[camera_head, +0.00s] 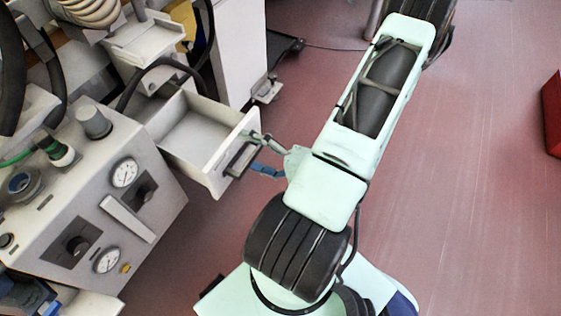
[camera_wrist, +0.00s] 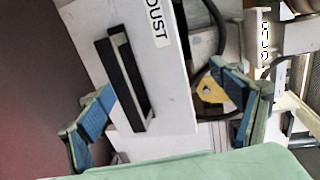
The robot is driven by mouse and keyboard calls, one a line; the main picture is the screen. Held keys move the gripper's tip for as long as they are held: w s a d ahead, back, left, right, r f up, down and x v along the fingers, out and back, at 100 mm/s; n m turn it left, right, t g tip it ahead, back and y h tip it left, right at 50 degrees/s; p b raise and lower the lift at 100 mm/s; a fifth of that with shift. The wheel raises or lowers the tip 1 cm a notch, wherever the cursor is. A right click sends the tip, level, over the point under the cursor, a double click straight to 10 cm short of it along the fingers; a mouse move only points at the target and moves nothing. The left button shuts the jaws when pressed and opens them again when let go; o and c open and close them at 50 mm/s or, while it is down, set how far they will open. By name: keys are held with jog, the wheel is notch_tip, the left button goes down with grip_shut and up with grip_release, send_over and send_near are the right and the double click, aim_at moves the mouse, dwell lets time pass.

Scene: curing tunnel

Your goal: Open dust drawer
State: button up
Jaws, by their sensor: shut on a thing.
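The dust drawer (camera_head: 222,150) is a pale open-topped box pulled out from the grey machine in the head view, with its empty inside showing. Its front (camera_wrist: 168,95) carries a "DUST" label and a dark bar handle (camera_wrist: 130,80) in the wrist view; the handle (camera_head: 242,158) also shows in the head view. My gripper (camera_head: 259,154) is at the drawer front, its blue-padded fingers at either side. In the wrist view my gripper (camera_wrist: 163,80) has its fingers well apart, with the drawer front between them. The exact contact points are hard to see.
A control panel (camera_head: 95,195) with gauges (camera_head: 125,172) and knobs stands left of the drawer. A pale cabinet (camera_head: 240,50) stands behind it. Hoses and cables hang at upper left. A red box (camera_head: 552,115) is at the right edge. The reddish floor (camera_head: 460,180) on the right is clear.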

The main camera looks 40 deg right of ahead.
jog(key=shift+s+d+r+t, duration=0.2)
jog(key=shift+s+r+t, duration=0.1)
jog(key=shift+s+r, duration=0.6)
jog(key=c, duration=0.9)
jog(key=shift+f+b+v, duration=0.3)
jog(key=shift+b+v, duration=0.05)
jog(key=shift+v, duration=1.1)
jog(key=shift+f+b+v, duration=0.3)
jog(key=shift+b+v, duration=0.05)
jog(key=shift+v, duration=1.05)
jog(key=shift+f+b+v, duration=0.3)
jog(key=shift+b+v, duration=0.05)
jog(key=shift+v, duration=1.1)
jog(key=shift+s+f+b, duration=0.1)
jog(key=shift+b, duration=0.25)
